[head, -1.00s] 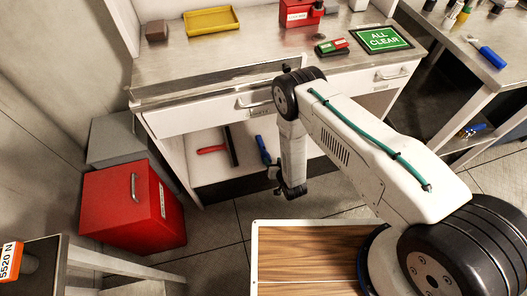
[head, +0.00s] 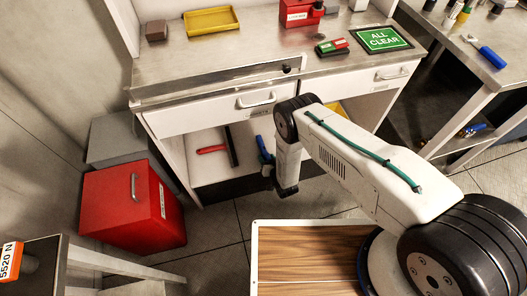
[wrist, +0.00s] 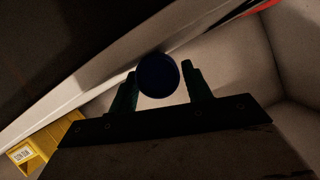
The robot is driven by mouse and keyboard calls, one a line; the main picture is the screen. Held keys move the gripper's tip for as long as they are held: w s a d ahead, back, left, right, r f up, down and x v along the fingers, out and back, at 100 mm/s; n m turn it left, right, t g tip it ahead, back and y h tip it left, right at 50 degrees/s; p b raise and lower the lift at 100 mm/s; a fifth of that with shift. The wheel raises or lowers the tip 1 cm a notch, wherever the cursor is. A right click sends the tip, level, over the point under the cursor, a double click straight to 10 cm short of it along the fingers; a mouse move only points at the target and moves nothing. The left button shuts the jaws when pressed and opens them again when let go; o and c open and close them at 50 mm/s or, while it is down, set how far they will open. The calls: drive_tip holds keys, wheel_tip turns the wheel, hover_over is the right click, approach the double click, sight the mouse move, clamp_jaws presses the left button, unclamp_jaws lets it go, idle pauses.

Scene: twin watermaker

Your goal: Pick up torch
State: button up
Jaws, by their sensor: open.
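The blue thing that I take for the torch (head: 262,146) stands on the low shelf under the workbench, partly hidden by my gripper in the head view. In the wrist view its dark blue round end (wrist: 158,76) shows between the two fingers. My gripper (head: 268,168) reaches in at the shelf opening, close to the blue thing. In the wrist view my gripper (wrist: 160,70) is open, with a finger on each side of the round end. I cannot tell whether either finger touches it.
A red-handled tool (head: 212,149) and a dark bar (head: 232,148) lie left of the blue thing on the shelf. The drawer front (head: 215,112) is above. A red cabinet (head: 120,210) stands to the left. A yellow container (wrist: 45,145) shows at lower left in the wrist view.

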drive_tip(key=c, duration=0.9)
drive_tip(key=shift+r, duration=0.15)
